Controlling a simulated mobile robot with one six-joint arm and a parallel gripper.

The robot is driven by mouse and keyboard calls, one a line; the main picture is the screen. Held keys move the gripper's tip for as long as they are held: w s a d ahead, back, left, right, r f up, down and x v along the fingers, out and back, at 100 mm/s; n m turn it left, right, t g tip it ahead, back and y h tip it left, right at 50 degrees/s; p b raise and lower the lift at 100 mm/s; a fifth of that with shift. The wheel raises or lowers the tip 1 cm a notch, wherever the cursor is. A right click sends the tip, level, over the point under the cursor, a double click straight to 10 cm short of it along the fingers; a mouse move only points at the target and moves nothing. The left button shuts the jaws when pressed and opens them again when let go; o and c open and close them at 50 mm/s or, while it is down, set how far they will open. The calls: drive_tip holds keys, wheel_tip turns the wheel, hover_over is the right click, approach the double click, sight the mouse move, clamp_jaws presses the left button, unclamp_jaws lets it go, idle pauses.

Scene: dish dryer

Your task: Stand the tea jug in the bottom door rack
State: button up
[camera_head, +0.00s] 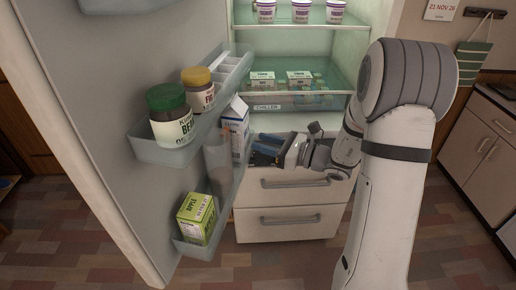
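The tea jug (216,166) looks like a tall, brownish, see-through vessel. It stands upright at the door's inner side, toward the far end of the bottom door rack (192,250). The rack wall and the upper rack hide parts of it, so its base is not clear. My gripper (260,149) is to the right of the jug, in front of the fridge opening, with its blue-tipped fingers pointing left. The fingers look spread and empty, and a gap shows between them and the jug.
A green apple carton (196,218) stands at the near end of the bottom rack. A blue and white carton (237,127) is beside the jug. The upper rack (160,152) holds two jars. Drawers (290,222) lie below my gripper.

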drive_tip(key=s+a+r+n+g+h, duration=0.1)
drive_tip(key=s+a+n+g+h, duration=0.2)
drive_tip(key=s+n+g+h, duration=0.85)
drive_tip(key=s+d+r+n+t+h, duration=0.1)
drive_tip(key=s+d+n+t+h, duration=0.3)
drive_tip(key=s+d+n, duration=0.6)
drive_tip(key=s+n+t, duration=0.1)
drive_tip(key=s+n, duration=0.1)
drive_tip(key=s, duration=0.1)
drive_tip(key=shift+s+d+r, duration=0.2)
drive_tip(key=shift+d+r, duration=0.1)
drive_tip(key=shift+d, duration=0.05)
drive_tip(key=shift+n+t, duration=0.25)
